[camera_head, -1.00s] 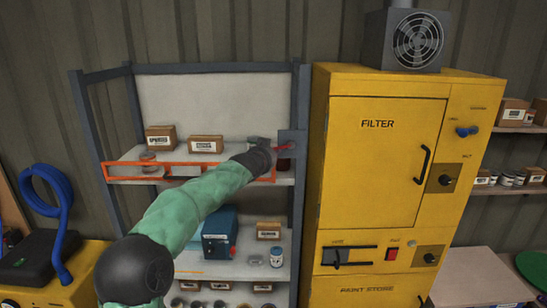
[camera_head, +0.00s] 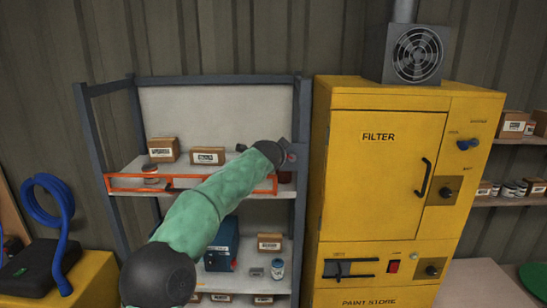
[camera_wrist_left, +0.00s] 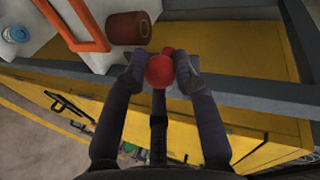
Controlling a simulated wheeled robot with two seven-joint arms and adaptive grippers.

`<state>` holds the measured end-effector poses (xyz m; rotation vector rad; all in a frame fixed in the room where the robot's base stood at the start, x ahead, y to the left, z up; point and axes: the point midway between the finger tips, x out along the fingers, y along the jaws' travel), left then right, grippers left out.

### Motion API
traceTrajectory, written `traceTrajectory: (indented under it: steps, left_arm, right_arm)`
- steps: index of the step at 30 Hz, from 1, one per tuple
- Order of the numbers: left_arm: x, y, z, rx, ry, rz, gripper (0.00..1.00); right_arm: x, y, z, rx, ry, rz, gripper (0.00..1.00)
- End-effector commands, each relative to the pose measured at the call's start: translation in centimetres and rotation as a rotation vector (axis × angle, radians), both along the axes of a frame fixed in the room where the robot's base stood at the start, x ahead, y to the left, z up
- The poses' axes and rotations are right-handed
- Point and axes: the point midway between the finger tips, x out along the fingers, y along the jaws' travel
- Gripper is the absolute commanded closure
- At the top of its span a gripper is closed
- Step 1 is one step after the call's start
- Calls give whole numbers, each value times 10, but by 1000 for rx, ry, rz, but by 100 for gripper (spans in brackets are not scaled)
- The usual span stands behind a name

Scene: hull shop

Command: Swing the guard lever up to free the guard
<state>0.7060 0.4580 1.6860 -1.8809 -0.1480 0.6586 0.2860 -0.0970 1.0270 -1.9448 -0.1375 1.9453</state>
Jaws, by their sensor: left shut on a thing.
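The orange guard rail (camera_head: 128,188) runs level across the front of the upper shelf. Part of it shows as an orange bar in the left wrist view (camera_wrist_left: 72,28). The guard lever's red ball knob (camera_wrist_left: 160,72) sits between the two dark fingers of my left gripper (camera_wrist_left: 162,66), which is shut on it. In the head view my left gripper (camera_head: 284,149) is at the shelf's right post, beside the grey plate. There the hand hides most of the lever, so its exact angle is unclear. My right gripper is not in view.
A dark red can (camera_wrist_left: 128,27) stands close to my fingers on the shelf. Cardboard boxes (camera_head: 207,156) sit behind the guard. The yellow filter cabinet (camera_head: 385,180) stands close on the right of the post. A blue hose (camera_head: 50,210) is at far left.

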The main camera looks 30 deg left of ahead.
Motion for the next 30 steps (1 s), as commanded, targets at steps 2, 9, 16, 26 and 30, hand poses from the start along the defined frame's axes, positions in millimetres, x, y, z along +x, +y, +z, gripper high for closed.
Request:
traceTrajectory:
  steps: [2, 9, 16, 26, 30]
  left_arm:
    - [1, -2, 6, 12, -5, -5, 100]
    - [1, -2, 7, 19, -2, -5, 100]
    - [1, -2, 7, 18, -4, -5, 57]
    - [0, -1, 3, 16, 3, -2, 48]
    - [-3, -3, 5, 15, 4, -3, 48]
  right_arm:
    - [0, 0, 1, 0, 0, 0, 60]
    - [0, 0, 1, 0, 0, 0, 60]
    - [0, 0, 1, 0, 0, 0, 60]
    - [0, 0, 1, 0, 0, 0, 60]
    - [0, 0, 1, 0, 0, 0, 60]
